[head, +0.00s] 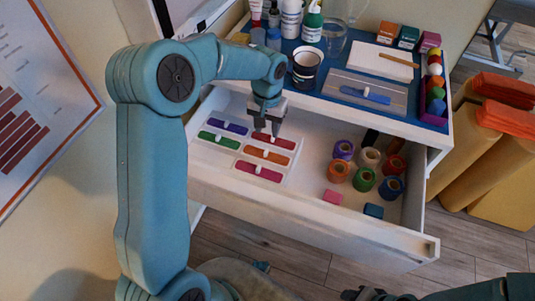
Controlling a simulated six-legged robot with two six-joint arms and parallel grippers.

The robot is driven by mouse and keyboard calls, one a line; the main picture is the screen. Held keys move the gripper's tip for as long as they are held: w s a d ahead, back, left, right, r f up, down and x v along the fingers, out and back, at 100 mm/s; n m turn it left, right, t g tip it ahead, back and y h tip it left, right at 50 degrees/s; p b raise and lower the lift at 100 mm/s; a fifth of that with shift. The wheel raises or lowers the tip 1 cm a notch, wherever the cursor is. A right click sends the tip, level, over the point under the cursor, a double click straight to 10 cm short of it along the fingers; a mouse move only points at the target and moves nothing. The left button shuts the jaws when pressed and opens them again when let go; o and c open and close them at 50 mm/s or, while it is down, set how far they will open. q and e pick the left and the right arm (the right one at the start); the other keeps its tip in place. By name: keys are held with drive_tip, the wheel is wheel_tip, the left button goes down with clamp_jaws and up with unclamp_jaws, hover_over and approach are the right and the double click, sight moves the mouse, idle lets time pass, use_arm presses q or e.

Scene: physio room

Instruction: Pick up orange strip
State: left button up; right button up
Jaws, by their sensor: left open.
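The orange strip (279,159) lies in a white tray (238,152) inside the open drawer, with a small white knob at its middle. A red strip (288,144) lies just behind it and a magenta strip (244,166) in front of it. A purple strip (222,126) and a green strip (210,136) lie to the left. My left gripper (267,131) points down, open and empty, over the red strip, slightly behind the orange one. It hides part of the red strip. My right gripper (365,294) shows only partly at the bottom edge; its jaws are unclear.
The drawer (310,222) also holds several coloured rolls, a pink block (332,197) and a blue block (373,210) on its right. Drawer floor between tray and rolls is clear.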

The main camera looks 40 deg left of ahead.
sight(267, 149)
use_arm(q)
wheel_tip(267, 149, down, 9)
drive_tip(key=shift+f+b, duration=0.1)
drive_tip(key=shift+b, duration=0.35)
clamp_jaws()
